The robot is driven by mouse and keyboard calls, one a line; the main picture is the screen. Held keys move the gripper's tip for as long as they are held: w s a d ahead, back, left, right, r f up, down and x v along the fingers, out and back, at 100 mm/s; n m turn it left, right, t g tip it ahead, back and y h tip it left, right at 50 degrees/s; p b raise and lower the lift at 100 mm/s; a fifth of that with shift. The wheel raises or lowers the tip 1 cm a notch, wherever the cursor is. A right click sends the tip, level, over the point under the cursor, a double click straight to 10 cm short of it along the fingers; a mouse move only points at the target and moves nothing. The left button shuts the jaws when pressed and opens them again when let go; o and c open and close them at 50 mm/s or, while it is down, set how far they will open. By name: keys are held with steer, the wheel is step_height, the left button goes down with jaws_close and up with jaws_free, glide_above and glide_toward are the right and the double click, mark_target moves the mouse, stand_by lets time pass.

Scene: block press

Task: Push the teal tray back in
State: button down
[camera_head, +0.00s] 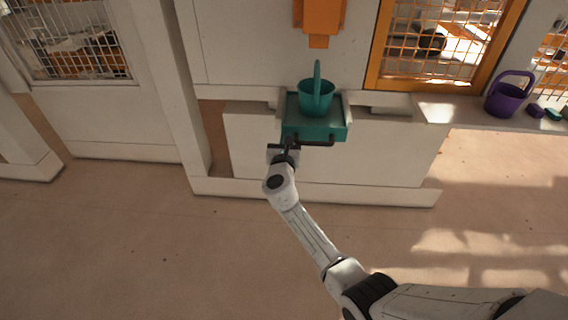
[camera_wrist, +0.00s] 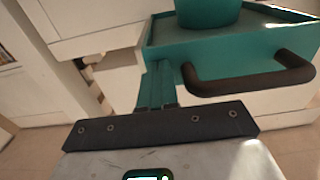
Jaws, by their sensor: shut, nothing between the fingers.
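The teal tray (camera_head: 333,130) sticks out of the white wall unit below an orange chute. A teal bucket (camera_head: 317,97) with a raised handle stands in it; its lower part shows in the wrist view (camera_wrist: 207,12). The tray has a dark bar handle (camera_wrist: 250,82) on its front face. My gripper (camera_head: 289,144) is shut and empty at the left part of the tray's front, left of most of the bar handle. In the wrist view, my fingers (camera_wrist: 161,68) point at the front face near its left edge. I cannot tell whether they touch it.
An orange chute (camera_head: 320,18) hangs above the tray. A white ledge (camera_head: 435,108) runs to the right, with a purple bucket (camera_head: 503,100) and small blocks (camera_head: 537,110) on it. An orange-framed mesh window (camera_head: 440,40) is behind. The floor (camera_head: 110,240) at front left is clear.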

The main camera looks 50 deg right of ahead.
mark_target(287, 123)
steer(key=b+x, duration=0.2)
steer(key=x, duration=0.3)
steer(key=shift+d+f+b, duration=0.1)
steer(key=shift+f+b, duration=0.1)
steer(key=shift+b, duration=0.2)
steer(key=shift+w+d+r, duration=0.1)
steer(key=shift+w+d, duration=0.1)
steer(key=shift+w+r, duration=0.1)
steer(key=shift+r, duration=0.15)
